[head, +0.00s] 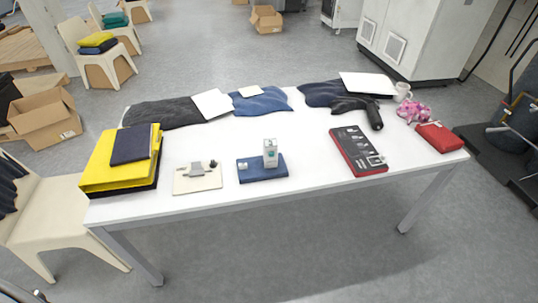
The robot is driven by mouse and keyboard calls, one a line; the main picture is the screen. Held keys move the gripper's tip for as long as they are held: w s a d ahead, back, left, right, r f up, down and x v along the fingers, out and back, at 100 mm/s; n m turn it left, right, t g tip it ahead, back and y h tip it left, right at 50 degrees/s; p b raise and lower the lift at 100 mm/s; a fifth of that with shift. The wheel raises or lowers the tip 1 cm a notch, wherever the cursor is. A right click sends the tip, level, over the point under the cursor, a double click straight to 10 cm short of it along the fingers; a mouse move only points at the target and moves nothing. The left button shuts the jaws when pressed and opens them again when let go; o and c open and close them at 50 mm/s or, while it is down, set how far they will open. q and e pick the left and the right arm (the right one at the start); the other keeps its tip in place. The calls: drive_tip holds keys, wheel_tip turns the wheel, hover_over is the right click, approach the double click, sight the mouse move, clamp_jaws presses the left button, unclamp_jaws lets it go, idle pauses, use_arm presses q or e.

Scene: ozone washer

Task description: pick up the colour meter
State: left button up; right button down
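A small pale grey upright device with a greenish screen, which looks like the colour meter (270,153), stands on a dark blue pad (262,175) near the front middle of the white table (300,138). A small whitish round piece (243,166) lies at the pad's left end. Nothing touches the device from outside the pad. Neither of my grippers shows in the head view.
Left of the pad lie a cream board (197,184) with small grey parts and a yellow folded stack (103,172). To the right are a black-and-red case (350,150), a black drill-like tool (372,112) and a red pouch (440,137). Dark garments (160,112) line the back.

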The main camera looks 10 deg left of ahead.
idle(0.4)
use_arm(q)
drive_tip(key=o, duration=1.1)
